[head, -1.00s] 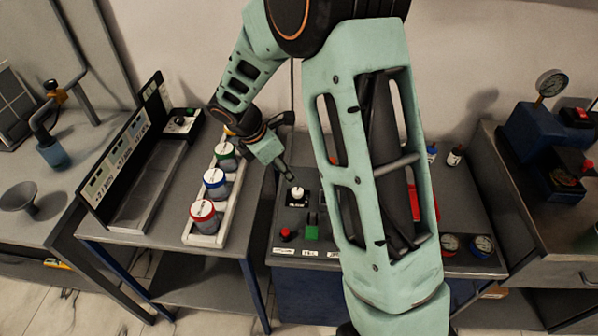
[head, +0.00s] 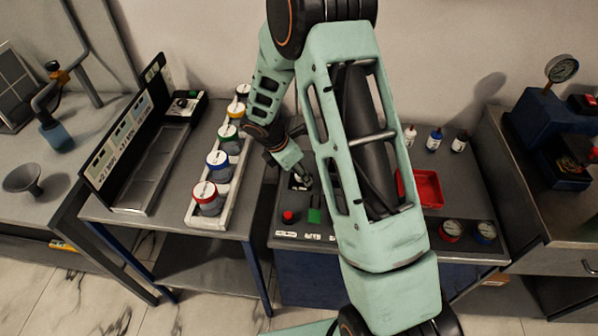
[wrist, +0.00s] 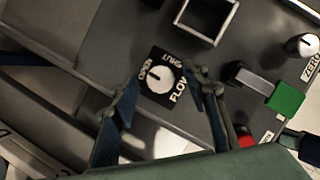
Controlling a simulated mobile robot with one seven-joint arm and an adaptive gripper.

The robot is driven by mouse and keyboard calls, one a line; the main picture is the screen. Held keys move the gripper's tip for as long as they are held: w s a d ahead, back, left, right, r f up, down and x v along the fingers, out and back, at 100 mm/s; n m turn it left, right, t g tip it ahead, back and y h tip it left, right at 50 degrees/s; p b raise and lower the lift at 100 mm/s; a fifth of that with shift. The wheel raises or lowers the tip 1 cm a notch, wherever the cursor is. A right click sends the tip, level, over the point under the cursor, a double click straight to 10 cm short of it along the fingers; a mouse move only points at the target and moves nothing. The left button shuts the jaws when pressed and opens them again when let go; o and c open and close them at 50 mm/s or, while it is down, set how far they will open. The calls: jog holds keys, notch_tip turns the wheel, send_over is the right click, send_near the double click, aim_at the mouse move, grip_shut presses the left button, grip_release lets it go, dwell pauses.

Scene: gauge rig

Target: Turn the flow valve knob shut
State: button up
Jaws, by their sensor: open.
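The flow valve knob (wrist: 160,80) is a round white dial on a black square plate marked OPEN, SHUT and FLOW. I cannot tell clearly which mark it points at. In the wrist view my gripper (wrist: 167,84) is open, one finger on each side of the knob's plate. I cannot tell whether either finger touches the knob. In the head view my gripper (head: 301,174) is low over the bench panel and hides most of the knob.
A green block (wrist: 285,98), a red button (wrist: 245,138) and a ZERO knob (wrist: 303,45) are on the same panel. A rack with several lidded jars (head: 207,196) stands left. A red tray (head: 428,188), bottles (head: 434,139) and gauges (head: 452,230) are right.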

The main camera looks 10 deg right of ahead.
grip_shut()
jog(key=shift+m, duration=0.4)
jog(key=m, duration=0.1)
jog(key=m+g, duration=0.1)
jog(key=m, duration=0.1)
jog(key=shift+w+m+g, duration=0.2)
jog(key=shift+m+g, duration=0.1)
jog(key=m+g, duration=0.1)
jog(key=m, duration=0.3)
jog(key=shift+w+m+g+b, duration=0.1)
jog(key=shift+m+g+b, duration=0.2)
jog(key=shift+g+b, duration=0.1)
jog(key=m+g+y, duration=0.1)
jog(key=m, duration=0.3)
jog(key=shift+w+b, duration=0.1)
jog(key=shift+b, duration=0.25)
jog(key=shift+d+m+g+y, duration=0.1)
jog(key=shift+m+g+y, duration=0.2)
jog(key=shift+m, duration=0.75)
jog(key=shift+d+m+g+y, duration=0.1)
jog(key=shift+m+g+y, duration=0.2)
jog(key=shift+m, duration=0.75)
